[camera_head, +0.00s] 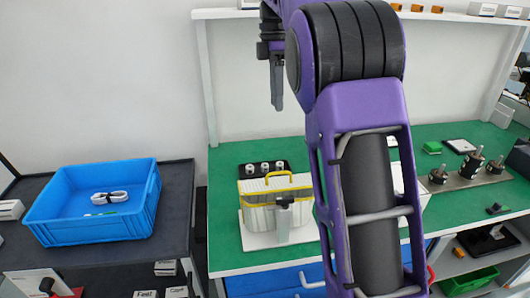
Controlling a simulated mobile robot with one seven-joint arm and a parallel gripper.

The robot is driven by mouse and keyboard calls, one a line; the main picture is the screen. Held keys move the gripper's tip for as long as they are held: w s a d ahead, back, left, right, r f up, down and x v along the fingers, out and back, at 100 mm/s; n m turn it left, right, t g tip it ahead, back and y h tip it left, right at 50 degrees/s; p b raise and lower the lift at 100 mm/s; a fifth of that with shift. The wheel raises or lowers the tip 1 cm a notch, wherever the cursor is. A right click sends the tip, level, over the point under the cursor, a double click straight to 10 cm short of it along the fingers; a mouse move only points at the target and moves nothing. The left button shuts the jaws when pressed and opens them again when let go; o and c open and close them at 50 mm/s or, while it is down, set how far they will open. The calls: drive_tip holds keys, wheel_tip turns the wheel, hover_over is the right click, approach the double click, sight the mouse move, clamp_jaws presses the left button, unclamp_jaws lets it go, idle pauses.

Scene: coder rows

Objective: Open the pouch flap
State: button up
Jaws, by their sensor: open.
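A whitish pouch (262,212) with yellow edging and a yellow handle stands on a white board on the green bench. A grey tab (284,217) runs down its front, below the handle. The top looks closed, but I cannot make out the flap's edge clearly. My arm hides the pouch's right end. My gripper (277,104) points down in front of the white wall, well above the pouch in the picture and apart from it. It is open, and nothing shows between its fingers.
A dark tray of small cylinders (264,167) sits behind the pouch. A blue crate (95,226) holding a white coil stands on the dark table at left. A shelf runs above the bench.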

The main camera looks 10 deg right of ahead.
drive_tip(key=s+f+b, duration=0.1)
drive_tip(key=f, duration=0.4)
drive_tip(key=s+f+b, duration=0.1)
drive_tip(key=f, duration=0.5)
drive_tip(key=f+b, duration=0.1)
drive_tip(key=f, duration=0.5)
drive_tip(key=shift+s+f, duration=0.1)
drive_tip(key=shift+s, duration=0.3)
clamp_jaws()
idle(0.5)
